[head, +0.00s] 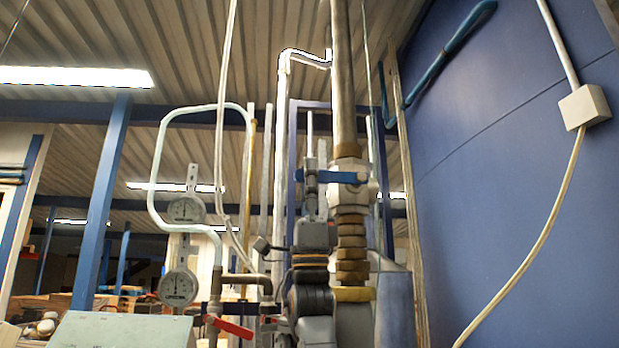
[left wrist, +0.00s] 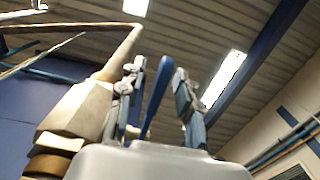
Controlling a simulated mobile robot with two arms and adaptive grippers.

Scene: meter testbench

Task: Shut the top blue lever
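The top blue lever (head: 341,177) lies roughly level across the valve (head: 352,196) on the tall vertical pipe. My left gripper (head: 311,172) points upward at the lever's left end. In the left wrist view, the blue lever (left wrist: 157,92) stands between the two fingers of my left gripper (left wrist: 158,85). The fingers are apart, with a clear gap on the right of the lever; the left finger is close to it, and I cannot tell whether they touch. The valve body (left wrist: 77,115) is left of the fingers. My right gripper is not in view.
Two round dial gauges (head: 186,209) and a bent white pipe (head: 158,150) stand to the left. A red lever (head: 230,327) sits lower down. A blue wall panel (head: 520,200) with a junction box (head: 585,107) fills the right. Thin hoses hang near the pipe.

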